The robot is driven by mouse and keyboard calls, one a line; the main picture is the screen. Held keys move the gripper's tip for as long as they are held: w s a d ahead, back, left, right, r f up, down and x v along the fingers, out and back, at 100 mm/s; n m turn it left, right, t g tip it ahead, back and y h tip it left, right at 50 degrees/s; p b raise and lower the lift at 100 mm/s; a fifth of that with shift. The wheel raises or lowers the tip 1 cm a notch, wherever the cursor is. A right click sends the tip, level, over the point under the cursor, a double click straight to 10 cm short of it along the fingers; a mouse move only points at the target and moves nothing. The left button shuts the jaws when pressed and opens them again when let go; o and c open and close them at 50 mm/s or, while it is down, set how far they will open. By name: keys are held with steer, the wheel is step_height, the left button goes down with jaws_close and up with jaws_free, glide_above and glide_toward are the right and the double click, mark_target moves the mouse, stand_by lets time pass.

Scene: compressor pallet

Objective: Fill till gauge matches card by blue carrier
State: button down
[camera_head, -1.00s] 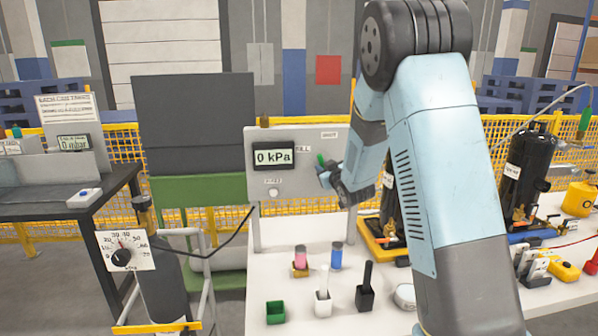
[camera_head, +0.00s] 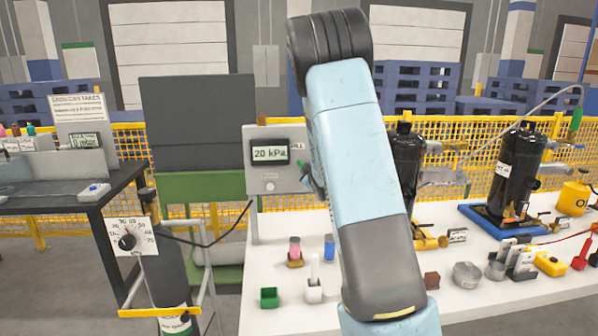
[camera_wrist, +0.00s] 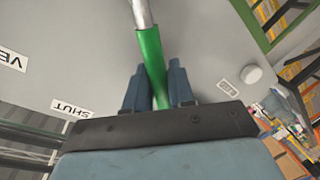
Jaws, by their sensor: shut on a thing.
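The grey panel (camera_head: 257,205) carries a digital gauge (camera_head: 269,152) that reads 20 kPa. In the wrist view my gripper (camera_wrist: 157,72) is shut on the green handle (camera_wrist: 151,55) of a metal lever, with a finger on each side. Panel labels show upside down there; one reads SHUT (camera_wrist: 72,108), another begins VE (camera_wrist: 12,60). In the head view my arm hides most of the gripper and lever. The blue carrier (camera_head: 482,217) stands at right with a black compressor (camera_head: 517,165) on it.
A yellow carrier (camera_head: 428,243) with another black compressor (camera_head: 407,158) is partly behind my arm. A green box (camera_head: 269,298), a white holder (camera_head: 314,290) and pink and blue vials stand at the table's front left.

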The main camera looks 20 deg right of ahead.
steer(key=shift+w+a, duration=0.15)
steer(key=shift+a, duration=0.05)
steer(key=shift+r, duration=0.1)
steer(key=c, duration=1.2)
jaws_free()
steer(key=shift+w, duration=0.1)
steer(key=shift+c, duration=0.2)
steer(key=shift+o, duration=0.7)
steer(key=shift+d, duration=0.1)
steer(key=shift+s, duration=0.2)
steer(key=v, duration=1.3)
steer(key=shift+s, duration=0.35)
